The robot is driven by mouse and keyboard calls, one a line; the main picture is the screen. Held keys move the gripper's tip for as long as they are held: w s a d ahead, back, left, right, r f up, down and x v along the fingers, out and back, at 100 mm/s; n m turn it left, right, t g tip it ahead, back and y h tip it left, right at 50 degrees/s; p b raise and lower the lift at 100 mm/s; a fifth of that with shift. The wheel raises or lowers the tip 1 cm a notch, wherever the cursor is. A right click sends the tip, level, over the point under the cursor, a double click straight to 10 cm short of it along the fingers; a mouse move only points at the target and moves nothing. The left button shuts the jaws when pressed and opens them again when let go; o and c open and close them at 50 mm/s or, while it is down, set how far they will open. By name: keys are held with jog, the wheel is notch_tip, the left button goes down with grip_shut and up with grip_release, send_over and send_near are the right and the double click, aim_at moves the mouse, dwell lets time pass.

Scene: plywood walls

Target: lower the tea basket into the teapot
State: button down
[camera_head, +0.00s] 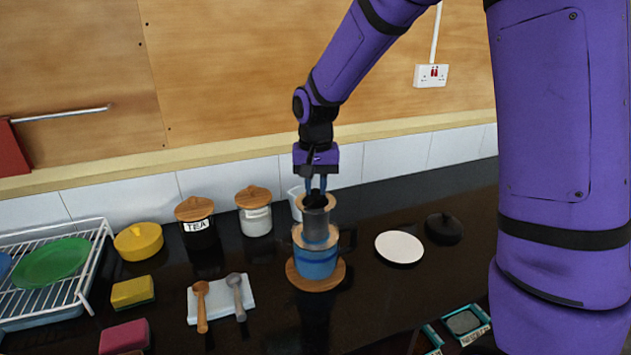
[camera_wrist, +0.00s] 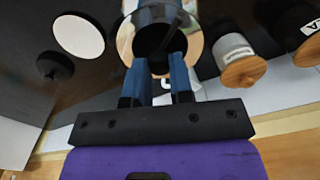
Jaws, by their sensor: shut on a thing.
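The tea basket (camera_head: 316,228) is a grey cylinder with a tan rim, held roughly upright above the teapot. The teapot (camera_head: 317,264) is blue with a tan collar and stands on a round wooden board (camera_head: 333,278). My gripper (camera_head: 316,192) points down and is shut on the top of the basket. The basket's lower end overlaps the teapot's mouth in the head view; how deep it sits is hard to tell. In the wrist view my blue fingers (camera_wrist: 160,68) reach to the dark opening inside a tan ring (camera_wrist: 195,45).
A white disc (camera_head: 400,247) and black lid (camera_head: 444,228) lie to the right. Behind stand a tea jar (camera_head: 197,229), a white jar (camera_head: 257,221) and a pale cup (camera_head: 295,203). Two spoons lie on a pale rest (camera_head: 219,297) to the left, near a dish rack (camera_head: 95,258).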

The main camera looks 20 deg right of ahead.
aim_at(315, 216)
jog(key=shift+f, duration=3.25)
jog(key=shift+f, duration=1.05)
